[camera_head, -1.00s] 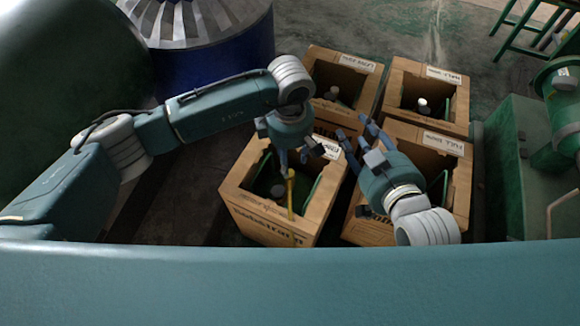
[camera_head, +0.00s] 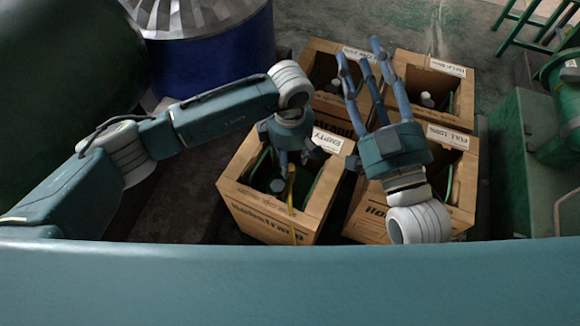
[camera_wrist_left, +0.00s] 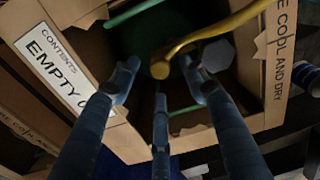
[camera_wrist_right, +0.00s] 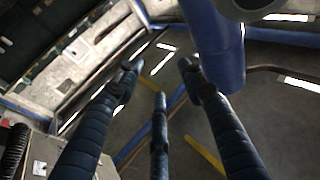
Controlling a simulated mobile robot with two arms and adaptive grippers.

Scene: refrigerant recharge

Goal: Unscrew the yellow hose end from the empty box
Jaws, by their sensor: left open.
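The empty box (camera_head: 265,215) is the front-left cardboard box, with an "EMPTY" label that also shows in the left wrist view (camera_wrist_left: 62,70). The yellow hose (camera_head: 291,190) runs down over its opening. In the left wrist view the yellow hose end (camera_wrist_left: 160,70) is a round tip. My left gripper (camera_wrist_left: 165,75) points down into the box, open, with its fingers spread around the hose end; I cannot tell whether they touch it. A grey cap (camera_wrist_left: 217,56) is beside the right finger. My right gripper (camera_head: 368,65) is open and empty, raised over the boxes, fingers pointing away.
Two boxes stand behind, the back-left box (camera_head: 325,110) and the back-right box (camera_head: 445,85). A front-right box (camera_head: 462,190) labelled full is partly hidden by my right arm. A green machine (camera_head: 515,160) stands at the right, a blue drum (camera_head: 220,60) at the back left.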

